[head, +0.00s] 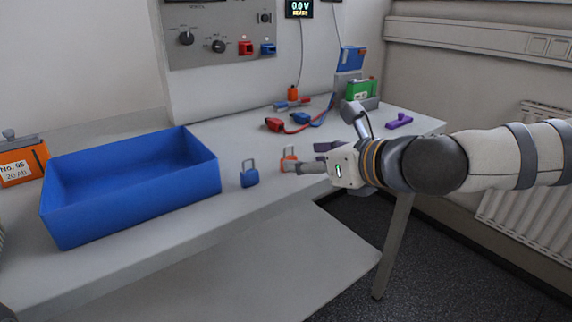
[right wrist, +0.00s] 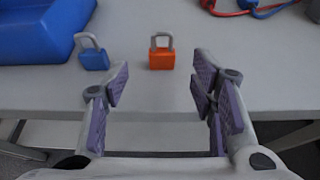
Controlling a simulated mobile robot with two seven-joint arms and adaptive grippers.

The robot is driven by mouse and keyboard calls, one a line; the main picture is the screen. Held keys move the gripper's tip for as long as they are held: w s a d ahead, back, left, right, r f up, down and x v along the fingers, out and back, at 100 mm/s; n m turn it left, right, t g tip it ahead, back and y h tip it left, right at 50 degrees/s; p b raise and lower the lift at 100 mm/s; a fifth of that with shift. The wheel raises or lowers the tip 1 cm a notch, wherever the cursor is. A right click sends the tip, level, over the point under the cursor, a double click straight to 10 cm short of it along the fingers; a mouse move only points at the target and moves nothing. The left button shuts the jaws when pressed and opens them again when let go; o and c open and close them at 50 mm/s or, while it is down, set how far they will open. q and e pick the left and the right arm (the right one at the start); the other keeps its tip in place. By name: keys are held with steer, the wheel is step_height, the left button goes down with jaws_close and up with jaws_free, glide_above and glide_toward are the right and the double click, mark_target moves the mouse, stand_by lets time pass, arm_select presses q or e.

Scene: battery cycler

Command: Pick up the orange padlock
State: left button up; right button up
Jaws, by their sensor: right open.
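The orange padlock (head: 288,158) stands upright on the grey bench, shackle up, partly hidden by a finger of my right gripper in the head view. It also shows in the right wrist view (right wrist: 161,58), ahead of the fingers and roughly midway between them. My right gripper (head: 308,157) is open and empty, its purple-padded fingers (right wrist: 158,92) spread apart just short of the padlock. A blue padlock (head: 249,174) stands left of the orange one; it shows in the right wrist view too (right wrist: 92,54). My left gripper is not in view.
A large blue bin (head: 130,190) stands left of the padlocks. Red and blue clamps (head: 290,124) with leads lie behind. A purple object (head: 399,120) lies at the right. The bench's front edge is near the gripper.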

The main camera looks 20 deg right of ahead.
mark_target(290, 158)
steer(key=x, duration=0.6)
steer(key=shift+d+b, duration=0.1)
steer(key=shift+b, duration=0.25)
steer(key=shift+r, duration=0.1)
jaws_close()
